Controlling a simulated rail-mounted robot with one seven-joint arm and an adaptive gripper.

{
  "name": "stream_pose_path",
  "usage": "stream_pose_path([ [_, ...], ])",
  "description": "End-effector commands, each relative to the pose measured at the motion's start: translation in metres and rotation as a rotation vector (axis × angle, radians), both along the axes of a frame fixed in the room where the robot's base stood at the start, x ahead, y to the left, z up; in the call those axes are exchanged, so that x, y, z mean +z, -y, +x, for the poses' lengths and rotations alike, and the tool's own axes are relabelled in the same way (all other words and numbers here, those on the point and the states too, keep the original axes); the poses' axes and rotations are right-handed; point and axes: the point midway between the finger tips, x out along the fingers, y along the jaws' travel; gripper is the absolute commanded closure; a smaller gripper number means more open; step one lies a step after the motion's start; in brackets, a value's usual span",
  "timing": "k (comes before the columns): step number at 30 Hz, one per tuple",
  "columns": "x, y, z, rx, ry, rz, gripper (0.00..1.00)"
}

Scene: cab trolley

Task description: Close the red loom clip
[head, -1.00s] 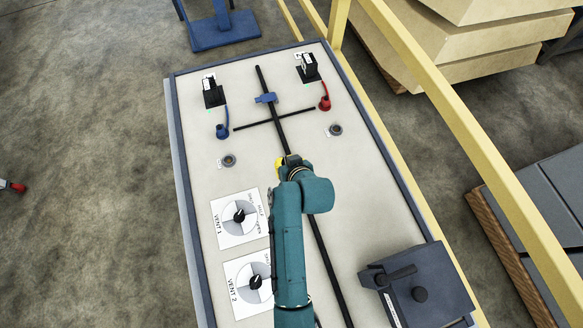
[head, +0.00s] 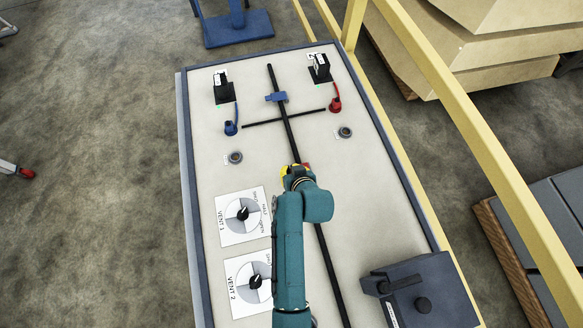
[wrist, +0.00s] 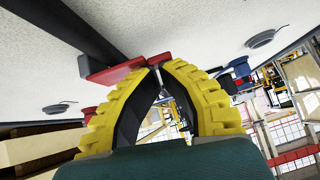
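The red loom clip (wrist: 112,70) sits on the black cable in the wrist view, as a flat red piece with a smaller red part by my fingertips. In the head view only a small bit of the red clip (head: 307,166) shows past my gripper (head: 297,168). My gripper's yellow fingers (wrist: 158,68) bow inward and their tips come together at the clip's small red part. Whether they touch or pinch it is hard to see. The black cable (head: 290,132) runs lengthwise along the pale panel, with its near part beside my arm.
A blue clip (head: 276,97) sits on the cable farther up. Blue (head: 231,128) and red (head: 335,104) plugs hang near black sockets. Round ports (head: 345,132), vent dials (head: 243,213) and a dark box (head: 420,290) are on the panel. A yellow rail (head: 470,140) runs along the right.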

Motion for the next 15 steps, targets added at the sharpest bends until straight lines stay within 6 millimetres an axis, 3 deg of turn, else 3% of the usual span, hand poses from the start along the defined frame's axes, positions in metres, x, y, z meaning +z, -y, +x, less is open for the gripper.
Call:
stream_pose_path([
  [15, 0.017, 0.0, -0.001, 0.0, -0.002, 0.001, 1.0],
])
